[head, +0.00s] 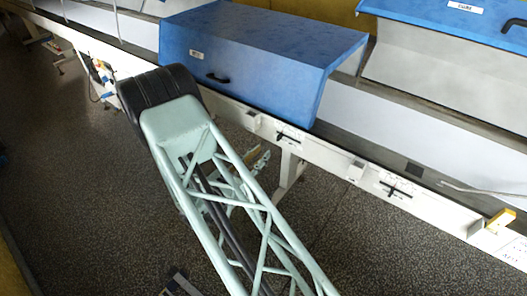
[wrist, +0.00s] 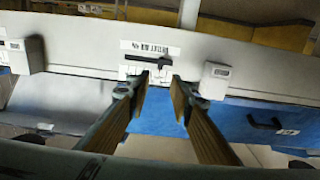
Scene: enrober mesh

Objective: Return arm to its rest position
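My gripper (wrist: 159,92) shows in the wrist view with its two fingers apart and nothing between them. A black T-shaped handle (wrist: 150,60) on the pale machine rail (wrist: 90,58) lies just beyond the fingertips. I cannot tell whether the left fingertip touches it. In the head view, my arm (head: 215,185) reaches from the bottom up to the left, ending in a dark joint beside the conveyor line. I cannot make out the gripper clearly in the head view.
A blue hood (head: 255,45) with a black handle covers part of the line. Another blue hood (head: 455,20) is raised at the right. The rail (head: 350,165) carries several black handles. A yellow-topped block (head: 500,220) sits at its right end. The speckled floor (head: 70,190) is open at left.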

